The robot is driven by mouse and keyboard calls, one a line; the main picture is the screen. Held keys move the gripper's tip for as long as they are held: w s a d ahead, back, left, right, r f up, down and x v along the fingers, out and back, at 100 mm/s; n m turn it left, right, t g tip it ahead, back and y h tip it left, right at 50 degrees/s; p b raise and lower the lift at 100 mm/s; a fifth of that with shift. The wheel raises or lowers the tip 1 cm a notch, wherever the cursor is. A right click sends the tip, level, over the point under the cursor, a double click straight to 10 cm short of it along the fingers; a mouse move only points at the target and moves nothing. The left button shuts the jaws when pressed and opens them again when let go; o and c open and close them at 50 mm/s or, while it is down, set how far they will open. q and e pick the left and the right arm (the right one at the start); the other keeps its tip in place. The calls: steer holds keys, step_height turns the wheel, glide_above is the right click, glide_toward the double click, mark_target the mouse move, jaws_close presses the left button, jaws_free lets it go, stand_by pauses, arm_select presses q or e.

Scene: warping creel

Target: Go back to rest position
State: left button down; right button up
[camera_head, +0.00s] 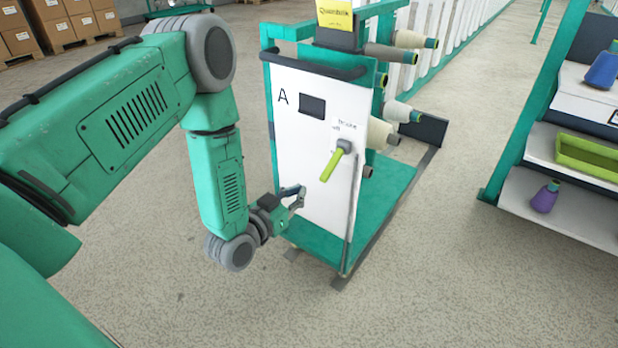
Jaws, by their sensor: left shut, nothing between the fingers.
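My left arm comes in from the left, bends at a raised elbow and hangs down in front of the creel cart. My left gripper (296,197) is shut and empty, close to the lower left of the cart's white panel (312,175). I cannot tell whether it touches the panel. The panel bears the letter A, a dark window and a lever (335,163) with a yellow-green handle that slants down to the left. The gripper is below and left of this handle, apart from it. My right gripper is not in view.
The cart holds several yarn cones (408,40) on its right side and a yellow sign (335,14) on top. A shelf rack (540,140) with a blue cone, a green bin (588,157) and a purple cone (545,197) stands at right. Boxes (60,22) are far left. The front floor is clear.

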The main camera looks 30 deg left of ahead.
arm_select(q)
steer(key=shift+s+a+f, duration=0.15)
steer(key=shift+s+f, duration=0.15)
steer(key=shift+s, duration=0.2)
steer(key=s+d+f+g, duration=0.4)
steer(key=s+f+g, duration=0.2)
steer(key=f, duration=0.2)
steer(key=s+f+g, duration=0.2)
steer(key=s+g, duration=0.1)
steer(key=s, duration=0.5)
steer(key=s+f+g+y, duration=0.1)
steer(key=s+g, duration=0.3)
steer(key=s, duration=0.4)
steer(key=s+d+f+g, duration=0.1)
steer(key=s+f+g, duration=0.2)
steer(key=s, duration=0.5)
steer(key=shift+g, duration=0.3)
